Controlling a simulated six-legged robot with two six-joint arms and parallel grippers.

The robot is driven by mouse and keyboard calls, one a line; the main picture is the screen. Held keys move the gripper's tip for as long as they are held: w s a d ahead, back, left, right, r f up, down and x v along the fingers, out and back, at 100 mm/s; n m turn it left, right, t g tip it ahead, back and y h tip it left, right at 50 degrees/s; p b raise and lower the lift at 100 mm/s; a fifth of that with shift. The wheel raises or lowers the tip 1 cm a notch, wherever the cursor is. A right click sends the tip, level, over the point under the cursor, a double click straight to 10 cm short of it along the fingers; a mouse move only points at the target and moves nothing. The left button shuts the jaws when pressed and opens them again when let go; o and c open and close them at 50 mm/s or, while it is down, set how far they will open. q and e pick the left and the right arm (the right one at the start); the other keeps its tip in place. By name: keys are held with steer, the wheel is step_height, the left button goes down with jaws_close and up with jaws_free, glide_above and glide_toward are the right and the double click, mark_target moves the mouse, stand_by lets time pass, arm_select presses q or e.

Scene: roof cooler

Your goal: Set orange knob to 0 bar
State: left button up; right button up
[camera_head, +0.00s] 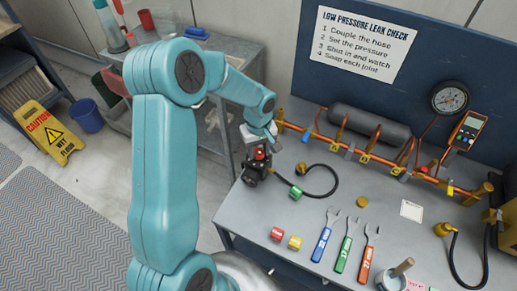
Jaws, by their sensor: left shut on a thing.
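An orange-red knob (260,153) sits on top of a dark regulator (255,172) at the left end of the grey bench. My left gripper (261,144) reaches down over the knob from above and is shut on it. The gripper hides much of the knob, and no scale or mark on it can be read. A black hose (333,187) curls on the bench to the right of the regulator. A round black gauge (449,97) hangs at the back right; its reading is too small to tell. My right gripper is not in view.
A copper pipe run (375,157) with valves crosses the back of the bench beside an orange meter (468,131). Blue (323,238), green (345,245) and orange (369,252) tools lie in front. Red (277,234) and yellow (295,243) blocks lie nearer the regulator.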

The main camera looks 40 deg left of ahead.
arm_select(q)
steer(key=n+b, duration=0.2)
steer(key=b, duration=0.1)
steer(key=n+b, duration=0.2)
steer(key=b, duration=0.1)
steer(key=n+b, duration=0.2)
steer(key=shift+f+n+b, duration=0.25)
steer(key=shift+n+b, duration=0.15)
steer(key=n+b, duration=0.2)
steer(key=shift+n, duration=0.3)
steer(key=n+b, duration=0.1)
steer(key=n, duration=0.1)
steer(key=shift+r+n+b, duration=0.1)
steer(key=shift+n+b, duration=0.2)
steer(key=shift+n, duration=0.1)
steer(key=n+b, duration=0.2)
steer(key=n, duration=0.2)
steer(key=shift+r+n, duration=0.1)
steer(key=shift+n, duration=0.6)
steer(key=o, duration=1.1)
steer(key=shift+c, duration=0.2)
